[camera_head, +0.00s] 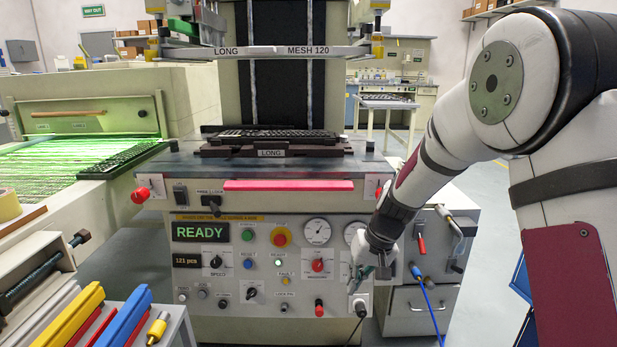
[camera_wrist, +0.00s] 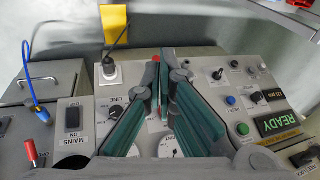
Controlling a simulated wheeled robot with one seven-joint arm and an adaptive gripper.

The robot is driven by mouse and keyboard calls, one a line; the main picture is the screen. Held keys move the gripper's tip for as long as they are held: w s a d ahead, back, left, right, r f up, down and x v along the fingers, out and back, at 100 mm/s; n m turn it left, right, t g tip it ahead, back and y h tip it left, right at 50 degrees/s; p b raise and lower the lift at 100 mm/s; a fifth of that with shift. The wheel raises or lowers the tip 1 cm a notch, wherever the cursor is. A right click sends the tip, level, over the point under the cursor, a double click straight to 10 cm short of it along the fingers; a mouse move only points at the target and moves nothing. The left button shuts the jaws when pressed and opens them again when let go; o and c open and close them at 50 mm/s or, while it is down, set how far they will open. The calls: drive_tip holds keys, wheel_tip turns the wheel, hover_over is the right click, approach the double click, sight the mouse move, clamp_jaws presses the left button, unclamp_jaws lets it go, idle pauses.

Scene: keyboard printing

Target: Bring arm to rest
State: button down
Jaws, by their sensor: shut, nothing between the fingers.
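My arm (camera_head: 445,140) reaches in from the right and bends down toward the printing machine's control panel (camera_head: 205,262). My gripper (camera_head: 358,284) is in front of the panel's right side, near a white plug socket (camera_head: 359,303). In the wrist view my gripper (camera_wrist: 162,62) has its green and grey fingers together at the tips, with nothing between them. I cannot tell whether the fingertips touch the panel. The fingers and palm hide part of the panel there.
The panel display (camera_head: 200,232) reads READY. A keyboard (camera_head: 273,135) lies on the dark fixture marked LONG, above a red bar (camera_head: 288,185). A blue cable (camera_head: 428,298) hangs by the drawer cabinet (camera_head: 422,305) at right. A dryer conveyor (camera_head: 60,160) stands at left.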

drive_tip(key=s+d+r+g, duration=0.1)
drive_tip(key=s+r, duration=0.7)
drive_tip(key=s, duration=0.2)
drive_tip(key=s+d+r, duration=0.2)
drive_tip(key=s+r, duration=0.5)
drive_tip(key=s, duration=0.3)
drive_tip(key=s+d+r+m+h, duration=0.1)
drive_tip(key=s+d, duration=0.2)
drive_tip(key=s, duration=0.8)
drive_tip(key=s+d+h, duration=0.2)
drive_tip(key=s, duration=1)
wheel_tip(320, 180, up, 31)
drive_tip(key=t+p, duration=0.3)
drive_tip(key=p, duration=2.6)
drive_tip(key=shift+d, duration=0.3)
